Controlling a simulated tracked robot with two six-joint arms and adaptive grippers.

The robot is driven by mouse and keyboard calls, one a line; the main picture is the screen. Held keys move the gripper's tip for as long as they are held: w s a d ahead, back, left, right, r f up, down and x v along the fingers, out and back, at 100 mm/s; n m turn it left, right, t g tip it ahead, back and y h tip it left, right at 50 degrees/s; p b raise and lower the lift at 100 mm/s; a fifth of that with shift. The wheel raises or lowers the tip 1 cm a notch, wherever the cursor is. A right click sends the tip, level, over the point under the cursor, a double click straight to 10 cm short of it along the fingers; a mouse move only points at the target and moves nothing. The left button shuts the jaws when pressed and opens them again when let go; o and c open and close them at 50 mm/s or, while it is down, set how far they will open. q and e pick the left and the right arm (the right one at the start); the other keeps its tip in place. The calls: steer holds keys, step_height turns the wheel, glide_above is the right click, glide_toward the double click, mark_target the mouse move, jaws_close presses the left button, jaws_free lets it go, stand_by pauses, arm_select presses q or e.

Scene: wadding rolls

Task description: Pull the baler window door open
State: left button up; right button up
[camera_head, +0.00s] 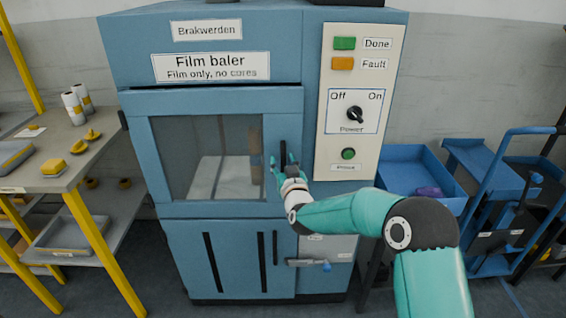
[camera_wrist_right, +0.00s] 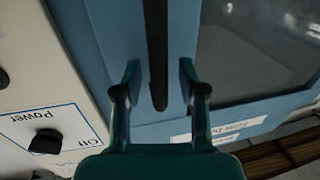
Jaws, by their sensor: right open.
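The baler window door (camera_head: 135,165) is a blue frame around a clear window (camera_head: 210,140); it looks shut. A black vertical handle (camera_head: 283,152) sits on its right side. My right gripper (camera_head: 281,162) is at the handle, its fingers open. In the right wrist view, the handle (camera_wrist_right: 156,45) runs between the two open fingertips of the gripper (camera_wrist_right: 159,72), with a gap showing on each side. I cannot tell how deep the handle sits between them. My left gripper is not in view.
A control panel (camera_head: 362,85) with a power knob (camera_head: 355,114) is right of the door. A shelf table (camera_head: 55,170) with rolls (camera_head: 73,108) stands at the left. Blue bins (camera_head: 425,170) and a blue cart (camera_head: 487,205) stand at the right.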

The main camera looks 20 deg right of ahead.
steer(key=shift+c, duration=0.3)
jaws_close()
steer(key=shift+a, duration=0.1)
